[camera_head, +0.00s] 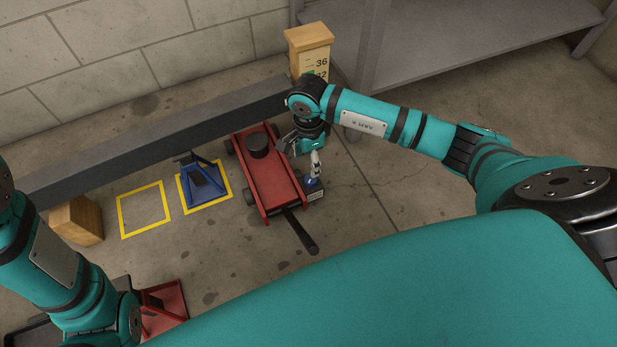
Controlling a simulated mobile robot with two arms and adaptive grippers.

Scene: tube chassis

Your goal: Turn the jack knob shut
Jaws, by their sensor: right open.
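The red floor jack (283,182) stands on the concrete floor, with its black round saddle (257,145) on top and a dark handle (301,231) at its near end. A small blue knob (311,182) sits on a dark block with a white label at the jack's right near side. My right gripper (304,157) hangs over the right side of the jack, just above the knob. It is open; whether a finger touches the knob is too small to tell. My left arm shows at the left edge, but its gripper is out of view.
A long grey beam (150,137) runs behind the jack, between a wooden block (78,220) and a numbered wooden post (309,48). A blue jack stand (202,184) stands in a yellow square; another yellow square (122,217) is empty. A red stand (163,308) is near my left arm.

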